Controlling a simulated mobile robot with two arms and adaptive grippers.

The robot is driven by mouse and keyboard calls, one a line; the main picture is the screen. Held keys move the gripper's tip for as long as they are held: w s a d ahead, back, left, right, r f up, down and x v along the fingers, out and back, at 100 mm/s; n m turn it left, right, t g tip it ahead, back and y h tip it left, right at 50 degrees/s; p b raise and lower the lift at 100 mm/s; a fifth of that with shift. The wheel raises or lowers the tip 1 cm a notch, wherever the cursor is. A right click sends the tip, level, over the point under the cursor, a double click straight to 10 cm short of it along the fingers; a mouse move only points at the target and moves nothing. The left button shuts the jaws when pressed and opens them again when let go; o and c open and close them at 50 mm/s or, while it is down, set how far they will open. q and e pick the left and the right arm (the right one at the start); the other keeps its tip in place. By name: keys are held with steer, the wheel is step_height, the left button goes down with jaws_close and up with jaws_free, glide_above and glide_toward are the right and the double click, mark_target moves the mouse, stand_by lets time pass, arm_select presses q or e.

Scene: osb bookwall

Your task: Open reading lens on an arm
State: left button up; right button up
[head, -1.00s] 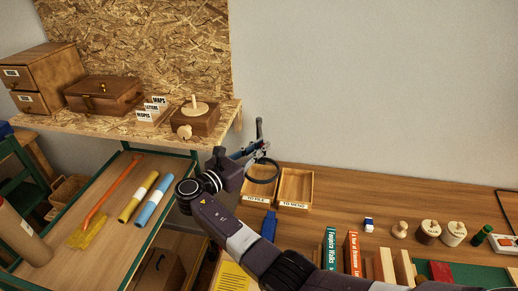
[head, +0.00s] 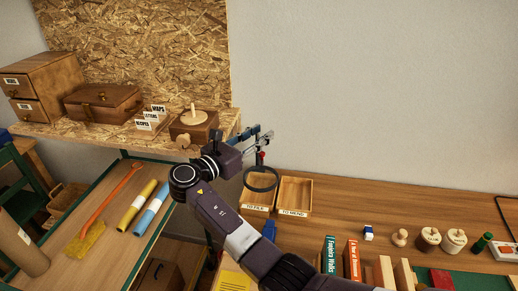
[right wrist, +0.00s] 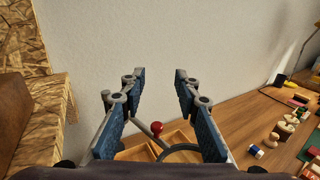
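The reading lens (head: 262,190) is a dark ring on a thin arm, standing over the trays at the back of the desk in the head view. A red knob (right wrist: 157,128) tops its arm in the right wrist view, where the lens ring (right wrist: 181,149) shows low between my fingers, partly hidden. My right gripper (head: 260,136) is above the lens in the head view. In the right wrist view my right gripper (right wrist: 160,75) has its blue-padded fingers wide apart with nothing between the tips. It seems apart from the lens. My left gripper is out of view.
Two wooden trays (head: 295,197) sit under the lens. An OSB shelf (head: 82,132) with boxes lies left of my right gripper. Books (head: 352,259), stamps and a green bottle (head: 482,241) stand on the desk at right.

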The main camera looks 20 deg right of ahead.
step_height(320, 180, up, 2)
steer(key=shift+r, duration=0.25)
